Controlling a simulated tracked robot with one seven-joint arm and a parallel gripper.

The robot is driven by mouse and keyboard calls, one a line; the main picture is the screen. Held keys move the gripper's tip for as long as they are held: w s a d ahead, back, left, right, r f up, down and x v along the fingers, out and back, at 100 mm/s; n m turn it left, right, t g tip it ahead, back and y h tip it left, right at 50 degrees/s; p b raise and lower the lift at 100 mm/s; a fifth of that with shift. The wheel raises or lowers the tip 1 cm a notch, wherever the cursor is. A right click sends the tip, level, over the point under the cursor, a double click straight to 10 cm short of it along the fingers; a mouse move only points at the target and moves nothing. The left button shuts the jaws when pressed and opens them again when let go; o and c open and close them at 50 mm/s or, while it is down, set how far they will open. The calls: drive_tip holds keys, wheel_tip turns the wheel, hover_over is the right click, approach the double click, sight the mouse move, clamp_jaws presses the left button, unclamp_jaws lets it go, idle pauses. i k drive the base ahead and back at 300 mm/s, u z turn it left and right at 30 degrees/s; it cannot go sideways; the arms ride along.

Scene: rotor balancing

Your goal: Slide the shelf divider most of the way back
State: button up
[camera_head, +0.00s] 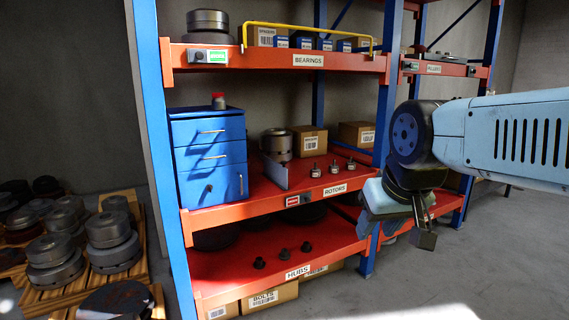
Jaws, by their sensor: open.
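The shelf divider (275,172) is a thin grey upright plate on the red middle shelf (243,205). It stands between the blue drawer cabinet (207,158) and the small rotors (334,167), with its near end close to the shelf's front edge. My gripper (425,228) is open and empty, pointing down in front of the rack's right upright. It is well to the right of the divider and apart from it.
A yellow rail (310,32) runs along the top shelf above. Cardboard boxes (311,139) stand at the back of the middle shelf. A lower shelf holds several dark hubs (282,254). Pallets with heavy rotors (110,242) stand at left. Floor in front is clear.

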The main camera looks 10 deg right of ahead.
sight(277, 173)
drive_tip(key=z, duration=0.05)
drive_tip(key=i, duration=1)
drive_tip(key=u, duration=0.1)
